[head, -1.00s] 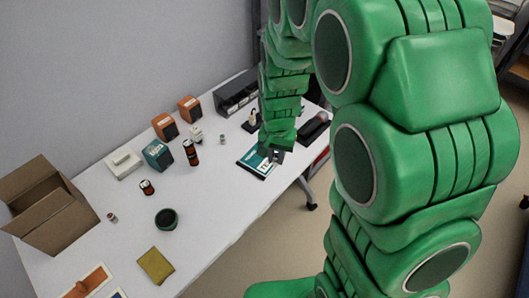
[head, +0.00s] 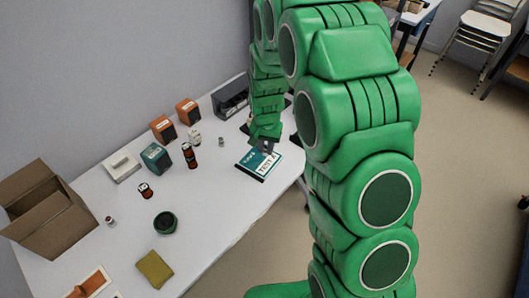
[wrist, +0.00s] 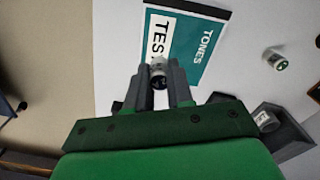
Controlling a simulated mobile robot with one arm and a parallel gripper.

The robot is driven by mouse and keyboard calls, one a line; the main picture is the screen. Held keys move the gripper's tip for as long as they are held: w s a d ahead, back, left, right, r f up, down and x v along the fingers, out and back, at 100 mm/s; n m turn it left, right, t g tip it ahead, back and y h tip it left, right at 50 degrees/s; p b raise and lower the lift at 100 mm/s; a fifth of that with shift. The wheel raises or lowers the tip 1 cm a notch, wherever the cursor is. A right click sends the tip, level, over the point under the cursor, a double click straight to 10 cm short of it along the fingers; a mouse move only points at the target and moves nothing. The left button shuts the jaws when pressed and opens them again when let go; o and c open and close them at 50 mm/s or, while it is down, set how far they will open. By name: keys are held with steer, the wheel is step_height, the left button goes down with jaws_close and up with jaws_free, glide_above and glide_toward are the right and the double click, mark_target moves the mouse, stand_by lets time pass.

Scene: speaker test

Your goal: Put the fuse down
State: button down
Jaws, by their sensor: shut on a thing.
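My gripper (wrist: 160,80) is shut on the fuse (wrist: 158,72), a small silvery cylinder with a dark end, held between the fingertips. In the head view my gripper (head: 265,147) is at the far right part of the white table, by the top edge of a teal and white card reading TEST TONES (head: 248,165). In the wrist view the fuse overlaps the card (wrist: 205,62). I cannot tell whether it touches the card or hangs above it.
A similar silvery cylinder (wrist: 275,59) stands apart, right of the card. Dark gear (wrist: 285,133) lies close on the right. Orange boxes (head: 187,111), a teal box (head: 156,157) and a cardboard box (head: 45,215) stand further left. White table near the right front is clear.

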steer(key=shift+w+a+f, duration=0.15)
steer(key=shift+w+f, duration=0.75)
steer(key=shift+f, duration=0.3)
steer(key=shift+w+f, duration=0.15)
steer(key=shift+f, duration=1.45)
steer(key=shift+f, duration=0.1)
steer(key=c, duration=1)
jaws_free()
